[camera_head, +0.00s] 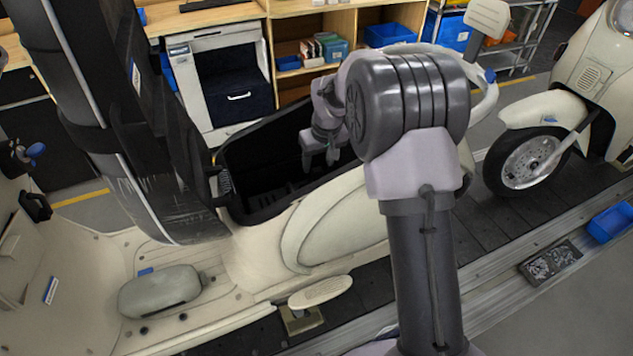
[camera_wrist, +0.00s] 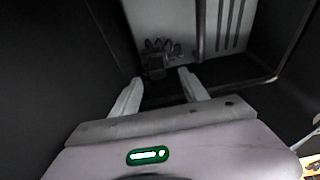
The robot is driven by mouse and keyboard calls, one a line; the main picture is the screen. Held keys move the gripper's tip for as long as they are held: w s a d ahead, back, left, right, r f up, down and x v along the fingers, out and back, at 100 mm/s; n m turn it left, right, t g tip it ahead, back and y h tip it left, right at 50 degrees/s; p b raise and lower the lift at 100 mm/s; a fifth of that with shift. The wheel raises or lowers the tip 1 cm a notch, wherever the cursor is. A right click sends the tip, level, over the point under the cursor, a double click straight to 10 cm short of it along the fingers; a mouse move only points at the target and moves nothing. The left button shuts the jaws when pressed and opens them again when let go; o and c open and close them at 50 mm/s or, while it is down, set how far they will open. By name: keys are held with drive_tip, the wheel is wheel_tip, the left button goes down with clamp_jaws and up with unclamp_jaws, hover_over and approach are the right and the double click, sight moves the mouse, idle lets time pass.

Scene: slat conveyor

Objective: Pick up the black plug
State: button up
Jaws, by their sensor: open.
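My gripper (camera_head: 320,160) is open and points down into the dark, open under-seat compartment (camera_head: 250,150) of the cream scooter. In the wrist view its two pale fingers (camera_wrist: 160,86) stand apart with nothing between them. A small dark piece with several stubby projections, which looks like the black plug (camera_wrist: 157,60), lies just beyond the fingertips, near the light grey panel. It is dim, and I cannot make out its exact shape. In the head view I cannot pick the plug out clearly in the dark compartment.
Dark compartment walls and a rim (camera_wrist: 275,78) surround the fingers. The raised black seat (camera_head: 130,110) stands left of the compartment. A second scooter (camera_head: 535,115) is at the right. A blue bin (camera_head: 612,222) and a dark tray (camera_head: 551,262) lie at the lower right.

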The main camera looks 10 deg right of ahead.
sight(318, 171)
drive_tip(key=b+x, duration=0.2)
drive_tip(key=x, duration=0.4)
drive_tip(key=shift+d, duration=0.2)
drive_tip(key=shift+r, duration=0.15)
clamp_jaws()
